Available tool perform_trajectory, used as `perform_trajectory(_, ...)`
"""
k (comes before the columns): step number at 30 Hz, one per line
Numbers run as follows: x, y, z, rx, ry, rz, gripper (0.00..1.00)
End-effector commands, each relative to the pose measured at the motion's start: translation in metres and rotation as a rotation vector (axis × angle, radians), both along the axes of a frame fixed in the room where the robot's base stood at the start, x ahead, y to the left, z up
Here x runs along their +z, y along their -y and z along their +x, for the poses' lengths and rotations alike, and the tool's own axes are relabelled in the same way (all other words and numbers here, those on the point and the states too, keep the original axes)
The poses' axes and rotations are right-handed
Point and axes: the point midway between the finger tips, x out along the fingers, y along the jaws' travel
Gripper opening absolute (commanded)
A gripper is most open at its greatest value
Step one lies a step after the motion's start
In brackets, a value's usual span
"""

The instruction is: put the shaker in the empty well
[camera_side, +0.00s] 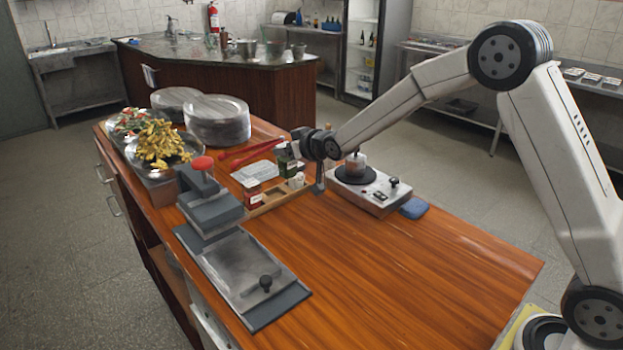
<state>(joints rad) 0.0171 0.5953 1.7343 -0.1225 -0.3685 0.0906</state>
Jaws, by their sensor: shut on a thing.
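My gripper (290,153) is at the end of my arm, above the far side of a low wooden rack (278,205). It is shut on a small dark green and pale shaker (287,168), seen small and partly covered by the gripper. The shaker is over or just behind the rack; I cannot tell its exact height. A red and white container (252,192) stands in the rack's left well. A small white-topped container (297,180) is at its right end. The middle part of the rack between them looks empty.
Red-handled tongs (250,151), stacked plates (217,120) and a food tray (160,146) lie behind. The front right tabletop is clear.

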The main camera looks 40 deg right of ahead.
Motion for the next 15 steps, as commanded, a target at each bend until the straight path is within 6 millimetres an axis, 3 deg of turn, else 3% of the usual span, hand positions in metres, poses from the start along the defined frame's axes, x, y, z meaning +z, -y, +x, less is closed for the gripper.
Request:
perform_trajectory(9,-0.014,0.008,0.052,-0.022,0.001,0.003,0.0)
perform_trajectory(15,-0.021,0.011,0.072,-0.03,0.001,0.004,0.0)
